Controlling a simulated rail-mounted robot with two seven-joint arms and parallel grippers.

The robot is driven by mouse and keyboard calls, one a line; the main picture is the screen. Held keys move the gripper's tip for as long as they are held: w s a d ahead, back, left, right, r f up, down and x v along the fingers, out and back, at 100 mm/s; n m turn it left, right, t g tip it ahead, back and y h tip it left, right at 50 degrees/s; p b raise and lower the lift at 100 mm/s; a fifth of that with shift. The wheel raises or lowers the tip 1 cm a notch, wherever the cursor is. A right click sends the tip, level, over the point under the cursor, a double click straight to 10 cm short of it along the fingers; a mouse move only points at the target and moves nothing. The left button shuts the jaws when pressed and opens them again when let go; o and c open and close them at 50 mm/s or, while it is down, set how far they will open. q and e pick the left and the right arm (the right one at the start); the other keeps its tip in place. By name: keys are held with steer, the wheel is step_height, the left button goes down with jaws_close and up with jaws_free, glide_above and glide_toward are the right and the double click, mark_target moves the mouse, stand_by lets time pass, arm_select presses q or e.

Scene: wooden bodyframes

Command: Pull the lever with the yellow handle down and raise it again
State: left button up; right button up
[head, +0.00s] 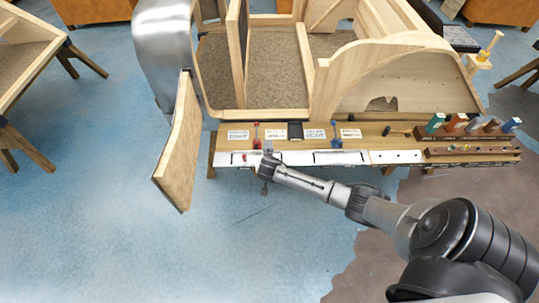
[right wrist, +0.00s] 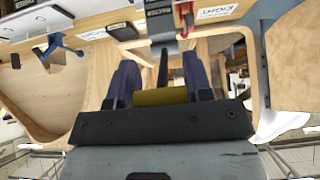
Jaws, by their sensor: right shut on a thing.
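The lever's yellow handle (right wrist: 160,97) lies between the two dark fingers of my right gripper (right wrist: 160,88) in the right wrist view. The gripper is shut on it. A dark lever rod (right wrist: 163,66) runs from the handle towards the bench. In the head view my right gripper (head: 266,168) is at the front edge of the wooden bench (head: 385,143), left of its middle, and the yellow handle cannot be made out there. My left gripper is not in view.
A red lever (head: 256,135) and a blue lever (head: 336,134) stand on the bench; both also show in the right wrist view. A wooden door (head: 180,145) hangs open left of the bench. Colored blocks (head: 458,122) stand at the right end. The blue floor in front is clear.

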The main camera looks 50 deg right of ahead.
steer(key=f, duration=0.2)
steer(key=f+b, duration=0.1)
steer(key=s+a+f, duration=0.1)
steer(key=f, duration=0.1)
steer(key=shift+s+f+b, duration=0.1)
steer(key=shift+f+b, duration=0.25)
stand_by(0.4)
steer(key=o, duration=1.1)
steer(key=shift+d, duration=0.15)
steer(key=shift+o, duration=0.9)
